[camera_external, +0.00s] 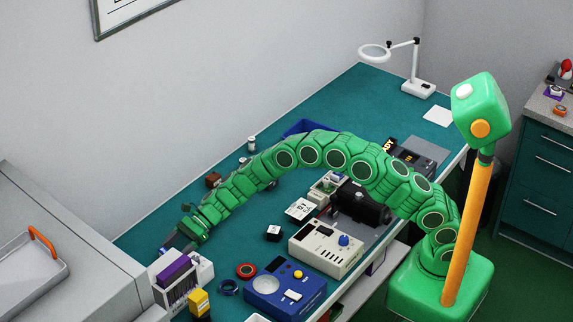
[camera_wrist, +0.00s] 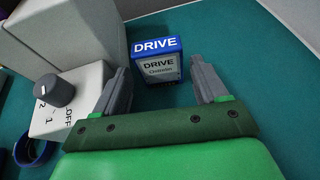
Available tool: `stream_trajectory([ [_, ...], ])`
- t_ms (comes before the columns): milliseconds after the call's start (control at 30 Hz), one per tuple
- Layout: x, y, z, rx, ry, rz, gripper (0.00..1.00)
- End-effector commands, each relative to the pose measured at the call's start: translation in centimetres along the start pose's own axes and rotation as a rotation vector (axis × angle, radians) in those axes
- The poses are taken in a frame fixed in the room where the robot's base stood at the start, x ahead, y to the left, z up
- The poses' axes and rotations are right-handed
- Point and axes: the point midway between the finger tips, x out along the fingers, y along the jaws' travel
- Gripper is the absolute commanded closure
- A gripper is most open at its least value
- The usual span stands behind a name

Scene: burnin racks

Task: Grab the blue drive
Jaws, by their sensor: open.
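The blue drive (camera_wrist: 158,62) stands on the green table top in the wrist view, with a blue top marked DRIVE and a pale label on its front. My gripper (camera_wrist: 160,72) is open, with one grey finger on each side of the drive's near face in that view. No finger is seen touching the drive, and how far it lies between them is hard to tell. In the external view my gripper (camera_external: 180,240) is low over the table's far left end. I cannot make out the blue drive there.
A white box with a dark knob (camera_wrist: 55,90) stands close by my left finger in the wrist view. A grey block (camera_wrist: 75,35) is behind it. A purple drive (camera_external: 173,271) sits in a rack near my gripper. The table right of the drive is clear.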

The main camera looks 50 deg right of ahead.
Motion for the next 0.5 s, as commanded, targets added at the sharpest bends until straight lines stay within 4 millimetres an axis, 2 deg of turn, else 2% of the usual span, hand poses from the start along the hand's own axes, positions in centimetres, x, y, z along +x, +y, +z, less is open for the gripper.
stream_trajectory([
  [300, 3.4, 0.0, 0.0, -0.002, 0.000, 0.000, 0.28],
  [500, 4.5, 0.1, 0.0, -0.001, 0.000, 0.001, 0.28],
])
